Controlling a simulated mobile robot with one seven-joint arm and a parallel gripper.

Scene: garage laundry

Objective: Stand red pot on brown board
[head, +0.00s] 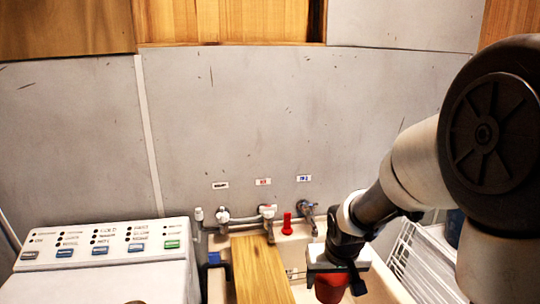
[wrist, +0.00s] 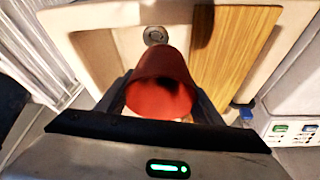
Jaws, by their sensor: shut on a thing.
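The red pot (head: 331,287) hangs in my gripper (head: 340,280) at the bottom of the head view, over the sink. In the wrist view the red pot (wrist: 162,85) sits between the two dark fingers of my gripper (wrist: 163,98), which press on its sides. Its dark opening faces the wrist camera. The brown board (head: 260,268) is a wooden plank lying across the sink, to the left of the pot in the head view. In the wrist view the board (wrist: 235,50) is to the right of the pot. The pot is apart from the board.
The pale sink (head: 386,287) has a round drain (wrist: 155,35). Taps (head: 268,216) and a small red object (head: 287,224) stand behind it. A white washing machine (head: 110,250) is at the left, a white wire rack (head: 425,262) at the right. The visible board top looks clear.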

